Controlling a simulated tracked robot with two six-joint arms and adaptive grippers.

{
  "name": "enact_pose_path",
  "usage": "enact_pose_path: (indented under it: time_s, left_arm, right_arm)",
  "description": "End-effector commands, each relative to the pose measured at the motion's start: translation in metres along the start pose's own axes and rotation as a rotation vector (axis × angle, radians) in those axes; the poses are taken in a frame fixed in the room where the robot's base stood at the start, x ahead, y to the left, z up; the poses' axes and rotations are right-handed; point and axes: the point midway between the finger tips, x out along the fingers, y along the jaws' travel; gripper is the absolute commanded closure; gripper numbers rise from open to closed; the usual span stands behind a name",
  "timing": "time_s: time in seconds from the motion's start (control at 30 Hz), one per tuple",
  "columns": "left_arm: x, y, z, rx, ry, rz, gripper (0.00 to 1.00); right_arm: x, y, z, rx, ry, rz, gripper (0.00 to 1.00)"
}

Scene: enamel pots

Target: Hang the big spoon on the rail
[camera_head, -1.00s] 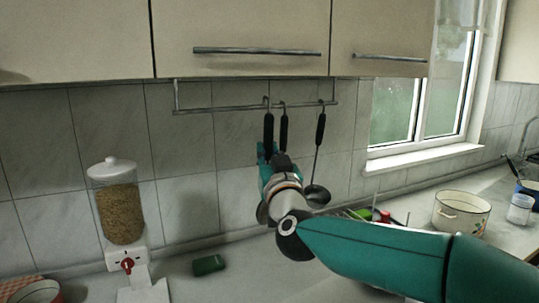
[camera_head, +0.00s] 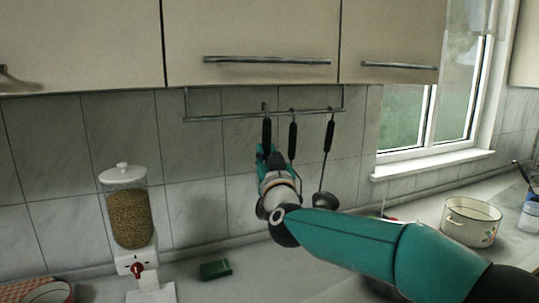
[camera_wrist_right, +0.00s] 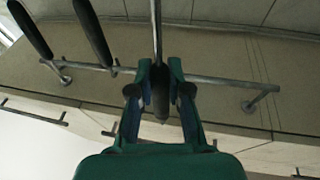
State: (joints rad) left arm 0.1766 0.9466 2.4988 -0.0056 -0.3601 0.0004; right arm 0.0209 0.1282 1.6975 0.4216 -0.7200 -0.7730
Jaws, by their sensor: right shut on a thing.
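My right gripper (camera_head: 265,155) is shut on a black-handled utensil, which I take to be the big spoon (camera_head: 266,134). In the right wrist view, the gripper (camera_wrist_right: 160,72) has its fingers on both sides of the spoon (camera_wrist_right: 161,108). The spoon is upright, its top end at the rail (camera_head: 225,117), left of two other hanging utensils. Whether its hook sits over the rail or just in front, I cannot tell. Its lower part is hidden behind my gripper and arm. The rail also shows in the right wrist view (camera_wrist_right: 225,82). My left gripper is not in view.
A black-handled utensil (camera_head: 292,141) and a ladle (camera_head: 329,138) hang close on the right. Cupboards (camera_head: 250,40) are just above the rail. A cereal dispenser (camera_head: 128,210), a green block (camera_head: 215,269) and a white pot (camera_head: 470,221) stand on the counter. The rail's left part is free.

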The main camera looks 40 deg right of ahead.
Motion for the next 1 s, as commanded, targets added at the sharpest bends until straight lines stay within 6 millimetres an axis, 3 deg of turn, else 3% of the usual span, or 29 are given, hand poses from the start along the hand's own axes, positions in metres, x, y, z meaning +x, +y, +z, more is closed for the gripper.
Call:
enact_pose_path:
  time_s: [1.0]
  left_arm:
    - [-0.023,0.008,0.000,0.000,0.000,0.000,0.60]
  right_arm:
    - [0.059,-0.013,0.016,0.000,0.000,-0.001,1.00]
